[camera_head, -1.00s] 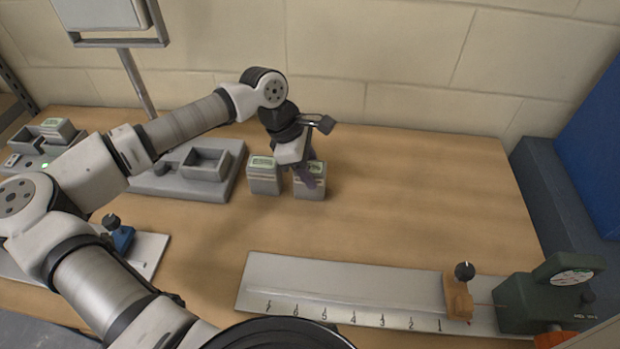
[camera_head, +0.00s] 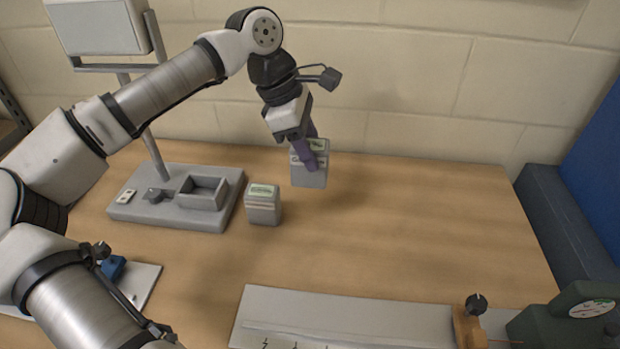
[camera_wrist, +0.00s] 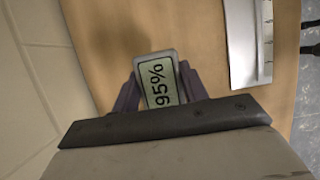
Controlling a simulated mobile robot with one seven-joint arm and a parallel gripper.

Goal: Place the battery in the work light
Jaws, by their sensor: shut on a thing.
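My gripper (camera_head: 309,153) is shut on a grey battery (camera_head: 310,176) and holds it above the table, its shadow to the right. In the wrist view the battery (camera_wrist: 159,82) sits between the purple fingers, and its display reads 95%. A second grey battery (camera_head: 263,209) with a greenish display stands upright on the table, left of and nearer than the held one. The work light (camera_head: 99,27) has a lamp head on a pole at the left. Its grey base (camera_head: 165,213) has an open, empty-looking rectangular bay (camera_head: 204,192).
A pale scaled plate (camera_head: 300,314) lies at the front, with a brown slider (camera_head: 468,326) and a dark green device (camera_head: 562,322) at right. A blue clamp-like part (camera_head: 112,268) is at front left. The table's middle and right are clear.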

